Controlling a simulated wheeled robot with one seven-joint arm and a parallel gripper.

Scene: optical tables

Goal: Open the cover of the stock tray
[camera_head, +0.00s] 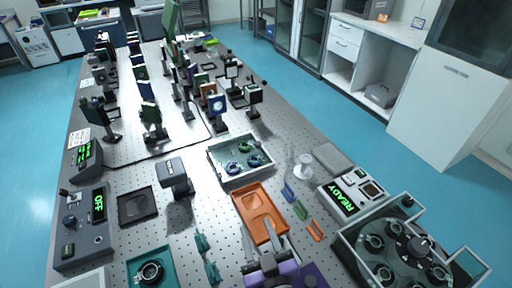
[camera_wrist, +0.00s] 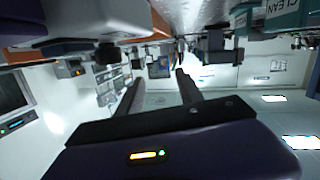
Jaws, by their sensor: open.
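In the head view, a grey-rimmed tray (camera_head: 213,158) with several dark, blue and green rings inside sits on the perforated table; I take it for the stock tray. Its inside shows through, and I cannot tell whether a clear cover lies over it. My gripper (camera_head: 268,240) is at the bottom middle, nearer than this tray, by the near end of the orange tray (camera_head: 247,205). Its two fingers are spread, with nothing seen between them. The wrist view also shows the spread fingers (camera_wrist: 158,88), with the scene upside down.
A teal tray (camera_head: 133,267) with a dark ring is at bottom left. A black square holder (camera_head: 137,205) and a grey block (camera_head: 175,176) stand left. At right are a READY device (camera_head: 352,196) and a round carousel (camera_head: 400,250). Optics mounts crowd the far table.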

